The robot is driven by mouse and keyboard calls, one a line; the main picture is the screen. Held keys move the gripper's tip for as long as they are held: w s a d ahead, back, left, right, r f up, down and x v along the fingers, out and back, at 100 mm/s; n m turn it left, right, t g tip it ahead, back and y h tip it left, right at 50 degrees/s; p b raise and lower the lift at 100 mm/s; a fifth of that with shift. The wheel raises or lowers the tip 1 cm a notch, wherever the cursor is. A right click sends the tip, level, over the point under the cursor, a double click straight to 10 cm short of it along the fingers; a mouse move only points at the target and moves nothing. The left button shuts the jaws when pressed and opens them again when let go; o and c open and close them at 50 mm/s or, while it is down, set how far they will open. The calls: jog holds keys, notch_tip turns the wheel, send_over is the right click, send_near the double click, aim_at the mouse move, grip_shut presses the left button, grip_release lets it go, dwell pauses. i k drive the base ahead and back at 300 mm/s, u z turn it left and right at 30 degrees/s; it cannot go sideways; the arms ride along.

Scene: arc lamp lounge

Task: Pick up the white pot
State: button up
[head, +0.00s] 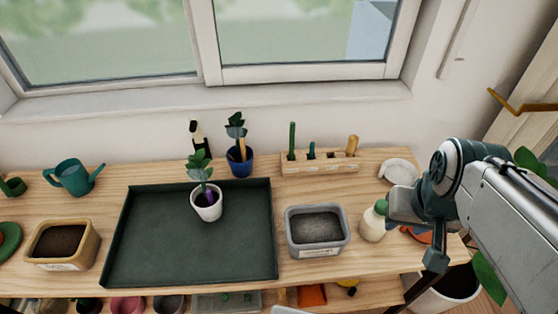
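A small white pot (207,208) with a green leafy plant and a purple item in it stands upright in the dark green tray (150,265), near the tray's back right part. My gripper (418,236) is at the right, over the right end of the wooden table, well away from this pot. Its fingers are seen from the side and partly covered by my arm, so I cannot tell whether they are open or shut. A larger white planter (448,290) is partly visible at the lower right, behind my arm.
A blue pot (239,165) with a plant stands just behind the tray. A grey bin (318,231) and a cream bottle (374,223) stand right of it. A tan planter (60,243) and teal watering can (75,177) are at left. The tray's front is clear.

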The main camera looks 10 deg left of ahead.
aim_at(198, 172)
jog(key=u, duration=3.55)
jog(key=i, duration=1.7)
jog(key=z, duration=2.65)
